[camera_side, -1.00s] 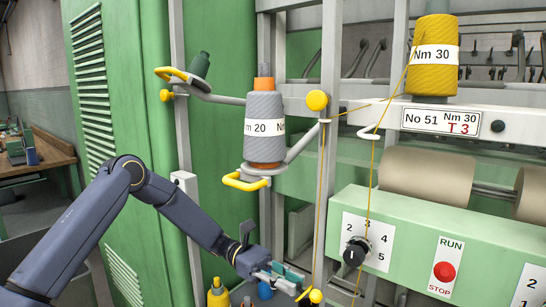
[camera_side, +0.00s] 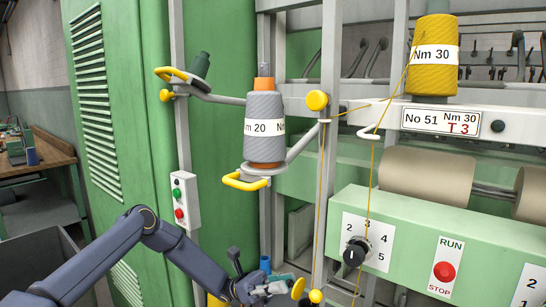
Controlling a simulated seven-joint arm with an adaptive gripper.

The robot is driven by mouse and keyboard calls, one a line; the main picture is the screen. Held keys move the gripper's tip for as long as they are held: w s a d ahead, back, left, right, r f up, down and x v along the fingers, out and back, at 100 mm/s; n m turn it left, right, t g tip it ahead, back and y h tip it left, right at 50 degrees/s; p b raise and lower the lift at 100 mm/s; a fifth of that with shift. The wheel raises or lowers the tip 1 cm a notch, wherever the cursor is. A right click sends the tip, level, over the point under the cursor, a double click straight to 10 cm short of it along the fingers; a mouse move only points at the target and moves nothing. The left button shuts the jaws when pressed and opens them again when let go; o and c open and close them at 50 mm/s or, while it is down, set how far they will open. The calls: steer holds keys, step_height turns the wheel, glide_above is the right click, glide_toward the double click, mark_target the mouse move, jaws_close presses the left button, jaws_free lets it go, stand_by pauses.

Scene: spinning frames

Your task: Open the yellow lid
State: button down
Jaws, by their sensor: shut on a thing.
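A yellow lid (camera_side: 298,289) shows as a small tilted disc near the bottom of the side view, at the tips of my gripper (camera_side: 287,287). My gripper is shut on it, though the fingers are small and partly hidden here. What lies under the lid is out of the picture. A separate round yellow knob (camera_side: 316,296) is just to the right of the lid.
A yellow handle (camera_side: 246,182) sits below the grey Nm 20 spool (camera_side: 265,130). A thread runs down by the frame post just right of my gripper. The green machine panel with a dial (camera_side: 354,253) and red stop button (camera_side: 444,271) is further right.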

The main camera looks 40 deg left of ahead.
steer(key=shift+a+f+h, duration=0.1)
steer(key=shift+f+h, duration=0.15)
steer(key=shift+h, duration=0.4)
steer(key=shift+a+f+h, duration=0.1)
steer(key=shift+f+h, duration=0.15)
steer(key=shift+h, duration=0.4)
steer(key=c, duration=1.1)
jaws_free()
steer(key=v, duration=1.2)
steer(key=shift+f, duration=0.15)
